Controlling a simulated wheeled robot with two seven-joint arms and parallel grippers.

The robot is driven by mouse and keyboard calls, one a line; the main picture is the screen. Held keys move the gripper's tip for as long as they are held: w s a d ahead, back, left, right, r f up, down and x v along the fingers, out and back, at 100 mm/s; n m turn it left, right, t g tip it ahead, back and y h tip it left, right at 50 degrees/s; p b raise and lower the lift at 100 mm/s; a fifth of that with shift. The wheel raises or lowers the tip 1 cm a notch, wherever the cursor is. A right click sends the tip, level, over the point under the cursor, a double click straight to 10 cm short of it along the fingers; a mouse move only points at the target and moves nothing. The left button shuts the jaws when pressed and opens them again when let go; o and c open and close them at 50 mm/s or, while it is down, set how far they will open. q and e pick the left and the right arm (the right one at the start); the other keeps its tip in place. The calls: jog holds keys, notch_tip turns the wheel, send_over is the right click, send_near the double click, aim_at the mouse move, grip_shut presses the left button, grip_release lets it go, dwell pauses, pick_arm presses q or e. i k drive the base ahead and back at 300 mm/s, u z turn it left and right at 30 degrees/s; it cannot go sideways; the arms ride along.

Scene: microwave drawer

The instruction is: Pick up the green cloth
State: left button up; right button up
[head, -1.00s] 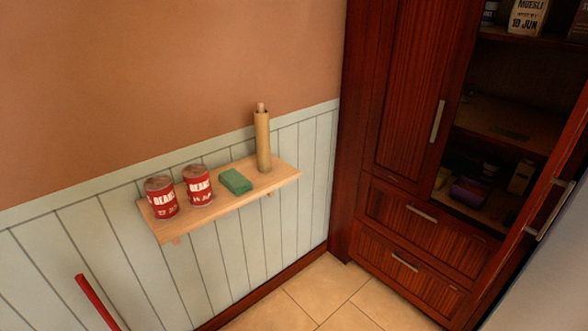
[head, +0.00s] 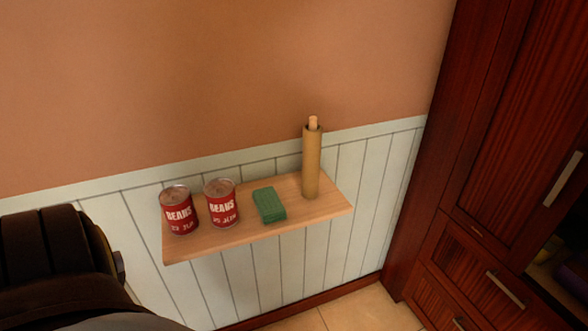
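The green cloth (head: 269,205), a small folded block, lies on a wooden wall shelf (head: 262,229) in the head view. It sits between a red beans can on its left and a tall tan roll on its right. Neither gripper shows in the view. A dark part of my own body fills the lower left corner, left of the shelf and apart from the cloth.
Two red beans cans, the left one (head: 179,210) and the right one (head: 222,203), stand on the shelf's left half. The upright tan roll (head: 312,160) stands near its right end. A dark wooden cabinet (head: 490,170) is at the right. Bare shelf shows in front of the cloth.

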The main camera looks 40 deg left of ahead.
aim_at(271, 208)
jog(key=u, duration=0.5)
jog(key=i, duration=0.8)
jog(key=u, duration=0.65)
